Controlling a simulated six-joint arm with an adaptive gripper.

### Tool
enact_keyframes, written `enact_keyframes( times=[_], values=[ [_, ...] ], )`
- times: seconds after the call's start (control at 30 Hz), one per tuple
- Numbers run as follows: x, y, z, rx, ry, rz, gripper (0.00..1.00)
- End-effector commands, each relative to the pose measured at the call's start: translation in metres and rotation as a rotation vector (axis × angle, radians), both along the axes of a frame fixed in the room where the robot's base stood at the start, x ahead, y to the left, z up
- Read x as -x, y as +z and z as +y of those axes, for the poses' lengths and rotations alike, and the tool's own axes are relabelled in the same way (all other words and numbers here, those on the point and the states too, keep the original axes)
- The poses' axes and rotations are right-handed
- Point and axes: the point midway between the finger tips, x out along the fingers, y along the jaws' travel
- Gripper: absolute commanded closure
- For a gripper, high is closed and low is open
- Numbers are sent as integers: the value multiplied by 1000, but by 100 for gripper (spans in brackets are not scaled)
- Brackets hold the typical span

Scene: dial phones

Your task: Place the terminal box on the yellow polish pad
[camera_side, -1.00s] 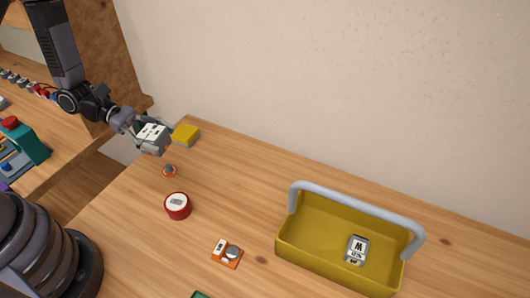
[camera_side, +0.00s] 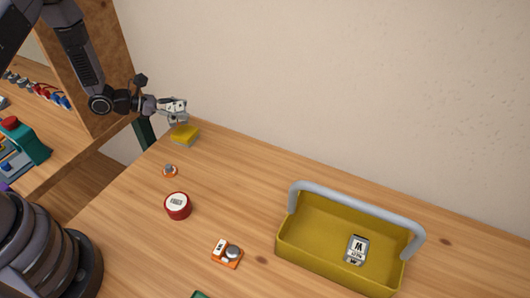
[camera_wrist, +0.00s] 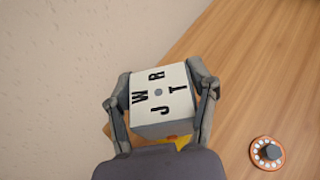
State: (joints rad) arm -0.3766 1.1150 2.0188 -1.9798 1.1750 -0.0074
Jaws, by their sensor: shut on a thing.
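The terminal box is a grey-white cube with black letters and a small grey dot on its top; it fills the middle of the wrist view (camera_wrist: 160,98). My gripper (camera_wrist: 160,84) is shut on it, one finger on each side. In the side view my gripper (camera_side: 176,111) holds the box over the yellow polish pad (camera_side: 186,135), at the table's far left corner. The pad is mostly hidden under the box in the wrist view, with a yellow bit (camera_wrist: 183,141) showing. I cannot tell whether box and pad touch.
A small orange dial (camera_side: 170,171) lies nearest the pad. A red round timer (camera_side: 177,206) and an orange plate with a dial (camera_side: 227,253) lie nearer the front. A yellow carrier (camera_side: 305,264) holds a lettered block (camera_side: 356,250). The wall stands close behind the pad.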

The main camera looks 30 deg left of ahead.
Motion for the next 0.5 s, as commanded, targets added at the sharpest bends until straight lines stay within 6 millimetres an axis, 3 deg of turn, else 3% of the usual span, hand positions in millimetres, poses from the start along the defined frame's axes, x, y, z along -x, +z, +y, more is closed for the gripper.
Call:
enact_keyframes(
  times=[0.2,0.37,0.5],
  values=[
    [-14,-17,0,-1,-2,-1,81],
    [-11,-41,0,0,-1,2,81],
    [-12,-45,0,-2,-1,-1,81]
  ],
)
